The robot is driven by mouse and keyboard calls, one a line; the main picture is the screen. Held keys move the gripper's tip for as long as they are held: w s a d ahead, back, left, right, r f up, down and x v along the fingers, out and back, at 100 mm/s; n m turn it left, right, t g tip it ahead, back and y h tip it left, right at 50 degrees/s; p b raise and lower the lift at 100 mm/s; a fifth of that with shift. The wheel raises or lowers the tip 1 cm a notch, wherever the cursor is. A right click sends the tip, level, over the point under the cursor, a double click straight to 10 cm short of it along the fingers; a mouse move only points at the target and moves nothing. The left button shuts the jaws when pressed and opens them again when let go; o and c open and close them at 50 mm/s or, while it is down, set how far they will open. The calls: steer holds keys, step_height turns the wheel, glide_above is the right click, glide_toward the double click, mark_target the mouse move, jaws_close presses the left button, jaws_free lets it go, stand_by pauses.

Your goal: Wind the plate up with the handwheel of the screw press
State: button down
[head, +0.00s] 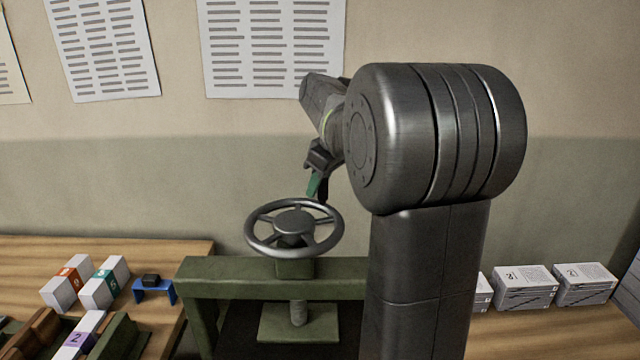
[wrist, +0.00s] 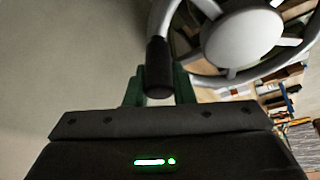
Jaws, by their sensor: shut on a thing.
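The handwheel (head: 262,236) of the screw press is a grey metal ring with spokes and a hub. It lies level on top of the green press frame (head: 220,275). The wheel also shows at the top right of the wrist view (wrist: 240,40). My gripper (head: 318,188) is at the wheel's far right rim, its green fingers shut on the dark upright handle (wrist: 158,70) of the wheel. Below the crossbeam, the screw (head: 298,313) runs down to the green plate (head: 325,328). My arm hides the right part of the press.
A wooden table (head: 100,252) holds white boxes with coloured bands (head: 105,283) and a blue stand (head: 154,290) at left. White paper stacks (head: 524,285) stand at right. Printed sheets (head: 272,45) hang on the wall behind.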

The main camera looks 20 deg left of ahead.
steer(key=c, duration=1.6)
jaws_free()
steer(key=shift+s+a+f, duration=0.1)
steer(key=shift+s+f, duration=0.15)
steer(key=shift+f, duration=0.1)
steer(key=o, duration=0.4)
steer(key=shift+s+a, duration=0.15)
steer(key=shift+a, duration=0.05)
steer(key=shift+c, duration=0.2)
steer(key=shift+a+r, duration=0.1)
steer(key=shift+a, duration=0.05)
steer(key=shift+d+r, duration=0.25)
steer(key=w+b+v, duration=0.1)
steer(key=v, duration=1.2)
steer(key=shift+s+r, duration=0.25)
steer(key=shift+s, duration=0.15)
